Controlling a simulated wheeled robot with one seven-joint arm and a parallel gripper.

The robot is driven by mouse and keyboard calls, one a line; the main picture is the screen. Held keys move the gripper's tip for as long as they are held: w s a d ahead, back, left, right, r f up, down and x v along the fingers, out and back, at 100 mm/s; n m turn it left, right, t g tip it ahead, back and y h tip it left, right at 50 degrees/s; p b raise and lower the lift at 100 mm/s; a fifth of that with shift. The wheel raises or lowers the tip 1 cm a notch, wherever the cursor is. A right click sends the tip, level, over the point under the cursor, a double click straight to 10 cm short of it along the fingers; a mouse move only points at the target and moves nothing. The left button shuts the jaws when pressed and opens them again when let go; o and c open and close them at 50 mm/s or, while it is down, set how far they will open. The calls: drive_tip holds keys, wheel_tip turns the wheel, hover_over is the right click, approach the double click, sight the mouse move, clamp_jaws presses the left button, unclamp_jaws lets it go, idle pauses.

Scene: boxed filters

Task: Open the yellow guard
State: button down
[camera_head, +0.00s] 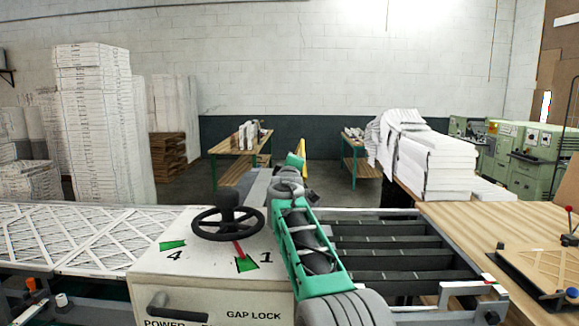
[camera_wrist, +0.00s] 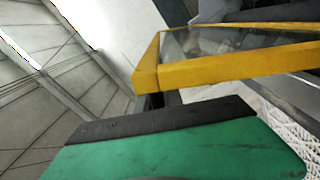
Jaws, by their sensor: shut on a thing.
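The yellow guard (camera_wrist: 225,68) fills the upper right of the wrist view. It is a yellow frame around a clear panel, and its near corner points left. My gripper (camera_wrist: 160,118) shows there as a green body with a dark edge, just below the guard. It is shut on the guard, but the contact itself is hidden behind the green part. In the head view my gripper (camera_head: 294,161) is at the far end of my outstretched green arm. A thin yellow strip of the guard (camera_head: 303,150) shows beside it.
A white control box with a black handwheel (camera_head: 228,221) stands left of my arm. Dark slatted rails (camera_head: 400,244) and a wooden table (camera_head: 500,235) lie to the right. Boxed filters (camera_head: 95,125) are stacked at the left, and more white stacks (camera_head: 435,165) stand at the right.

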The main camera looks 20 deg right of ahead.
drive_tip(key=shift+r, duration=0.2)
drive_tip(key=c, duration=1.5)
unclamp_jaws()
drive_tip(key=shift+d+f, duration=0.1)
drive_tip(key=shift+d, duration=0.05)
drive_tip(key=shift+f, duration=0.1)
drive_tip(key=shift+s, duration=0.25)
drive_tip(key=b+v, duration=0.4)
drive_tip(key=v, duration=0.3)
drive_tip(key=shift+a, duration=0.2)
drive_tip(key=shift+s+a, duration=0.1)
drive_tip(key=shift+s, duration=0.1)
